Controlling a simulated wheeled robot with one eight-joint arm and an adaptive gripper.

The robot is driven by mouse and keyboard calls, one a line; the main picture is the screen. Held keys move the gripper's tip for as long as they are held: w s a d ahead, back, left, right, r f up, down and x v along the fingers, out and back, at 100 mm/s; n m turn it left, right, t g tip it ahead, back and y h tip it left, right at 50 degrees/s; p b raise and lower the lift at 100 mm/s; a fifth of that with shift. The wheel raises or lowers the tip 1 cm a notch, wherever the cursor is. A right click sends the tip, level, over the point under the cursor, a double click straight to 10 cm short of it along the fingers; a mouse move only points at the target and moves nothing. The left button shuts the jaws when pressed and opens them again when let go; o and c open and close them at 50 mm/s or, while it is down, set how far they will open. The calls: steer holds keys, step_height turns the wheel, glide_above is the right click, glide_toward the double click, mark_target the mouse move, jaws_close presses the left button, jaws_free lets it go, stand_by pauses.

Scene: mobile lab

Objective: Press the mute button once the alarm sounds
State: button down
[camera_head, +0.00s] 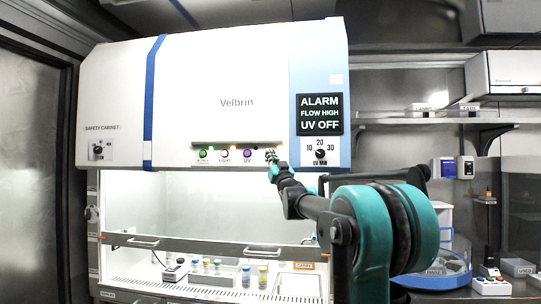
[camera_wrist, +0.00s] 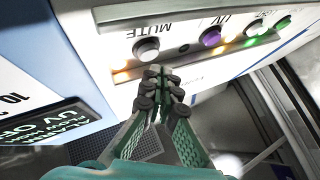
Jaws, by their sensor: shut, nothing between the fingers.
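The safety cabinet (camera_head: 215,90) stands in front of me, and its display (camera_head: 320,114) reads "ALARM", "FLOW HIGH" and "UV OFF". In the wrist view the mute button (camera_wrist: 146,50) is a round grey-white button in a dark ring, labelled "MUTE". My gripper (camera_wrist: 157,76) is shut and empty, its fingertips just below that button in the picture; I cannot tell whether they touch the panel. In the head view my gripper (camera_head: 272,160) is at the right end of the button row and hides the mute button.
Beside it are the purple UV button (camera_head: 247,155), white light button (camera_head: 224,154) and green button (camera_head: 202,154). An orange glow (camera_wrist: 120,74) shows by the mute button. A timer dial (camera_head: 320,153) is to the right. Small vials (camera_head: 263,276) stand inside the cabinet below.

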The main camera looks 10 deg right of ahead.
steer(key=shift+w, duration=0.15)
steer(key=shift+w+d, duration=0.15)
steer(key=shift+w, duration=0.1)
steer(key=shift+w+d, duration=0.15)
steer(key=shift+w, duration=0.35)
stand_by(1.1)
steer(key=shift+s, duration=0.15)
steer(key=shift+s+a, duration=0.3)
steer(key=shift+s, duration=0.45)
steer(key=s, duration=0.1)
steer(key=s+a, duration=0.1)
steer(key=s, duration=0.2)
steer(key=shift+s+a, duration=0.25)
steer(key=shift+s, duration=0.15)
stand_by(0.7)
